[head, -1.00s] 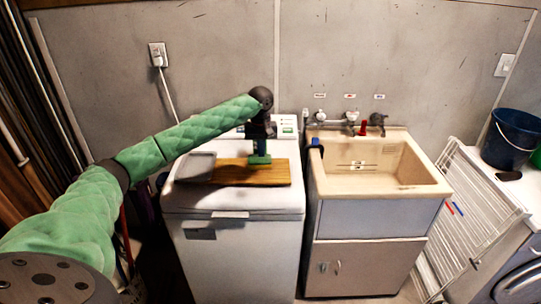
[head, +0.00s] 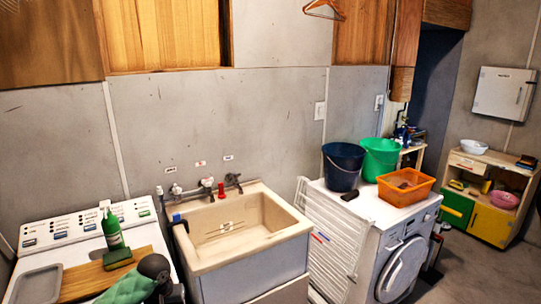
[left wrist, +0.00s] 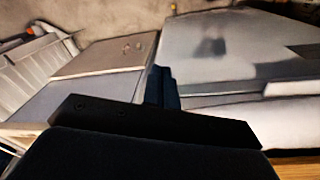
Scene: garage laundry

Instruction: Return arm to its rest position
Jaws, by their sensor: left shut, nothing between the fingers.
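My left arm shows at the bottom left of the head view, with its green padded sleeve (head: 128,289) and dark wrist joint (head: 155,267) in front of the washer. The left gripper is cut off there. In the left wrist view, my left gripper (left wrist: 160,88) is a dark shape at the centre, shut and empty, above the blurred fronts of the washer and sink cabinet. My right arm and gripper are in no view.
A green spray bottle (head: 112,229) and a green block (head: 118,258) are on a wooden board (head: 85,281) on the washer (head: 35,254). The sink (head: 285,217) stands beside it. Buckets (head: 343,166) and an orange basket (head: 405,187) sit farther right.

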